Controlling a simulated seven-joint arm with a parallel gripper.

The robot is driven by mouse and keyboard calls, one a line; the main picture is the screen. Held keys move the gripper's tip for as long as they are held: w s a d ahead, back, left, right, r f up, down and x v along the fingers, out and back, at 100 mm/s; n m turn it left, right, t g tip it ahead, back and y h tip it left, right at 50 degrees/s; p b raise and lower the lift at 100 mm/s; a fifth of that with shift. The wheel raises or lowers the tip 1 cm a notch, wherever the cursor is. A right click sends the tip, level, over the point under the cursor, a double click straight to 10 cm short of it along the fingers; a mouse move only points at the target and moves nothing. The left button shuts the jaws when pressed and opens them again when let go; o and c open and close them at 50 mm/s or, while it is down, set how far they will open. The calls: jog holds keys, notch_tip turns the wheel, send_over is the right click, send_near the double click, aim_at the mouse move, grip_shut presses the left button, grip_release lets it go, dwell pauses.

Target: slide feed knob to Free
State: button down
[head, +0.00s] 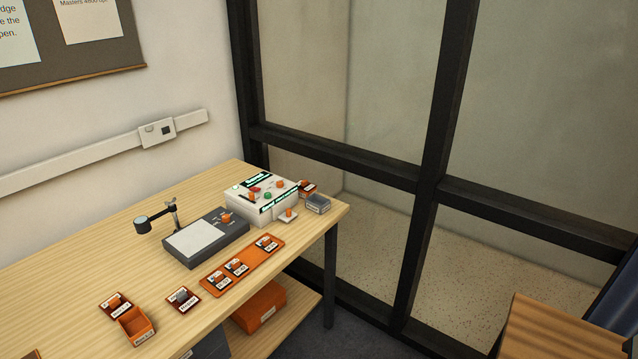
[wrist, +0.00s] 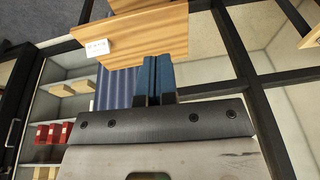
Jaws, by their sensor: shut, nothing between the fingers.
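My gripper (wrist: 159,78) shows only in the wrist view. Its two blue fingers are together, with nothing between them, and point toward a wooden surface, away from the worktable's devices. In the head view, a white control box (head: 262,198) with dark labels and several coloured knobs stands at the table's far right corner. A small plate with an orange knob (head: 289,212) sits at its front. A dark grey device (head: 205,239) with a pale plate carries another orange knob (head: 227,218). Labels are too small to read, so I cannot tell which is the feed knob or its setting.
On the wooden table (head: 85,270) lie an orange tray (head: 220,281) with several labelled pieces, an orange open box (head: 136,326), and a grey block (head: 318,204). Dark-framed glass panels (head: 380,80) stand behind. Shelves with red boxes (wrist: 52,133) show in the wrist view.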

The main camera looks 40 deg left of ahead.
aim_at(253, 199)
jog(key=w+a+r+y, duration=0.3)
jog(key=w+a, duration=1.1)
jog(key=a, duration=0.1)
jog(key=w+a+f+y, duration=0.15)
jog(key=w+a, duration=0.35)
jog(key=a, duration=0.6)
jog(key=w+a+f+y, duration=0.1)
jog(key=w+a+y, duration=0.1)
jog(key=w+a, duration=0.65)
jog(key=s+a+f, duration=0.1)
jog(key=a+f, duration=0.4)
jog(key=a, duration=1)
jog(key=s+a+f+m+g+y, duration=0.1)
jog(key=a+f, duration=0.4)
jog(key=a, duration=1)
jog(key=s+a+f+y, duration=0.1)
jog(key=a+f, duration=0.4)
jog(key=a, duration=1.1)
jog(key=shift+s+f+m, duration=0.3)
jog(key=shift+s+m, duration=0.1)
jog(key=shift+s, duration=0.3)
jog(key=shift+a+f, duration=0.1)
jog(key=shift+a, duration=0.1)
jog(key=shift+x, duration=5)
jog(key=shift+w+a, duration=0.2)
jog(key=shift+a, duration=1.7)
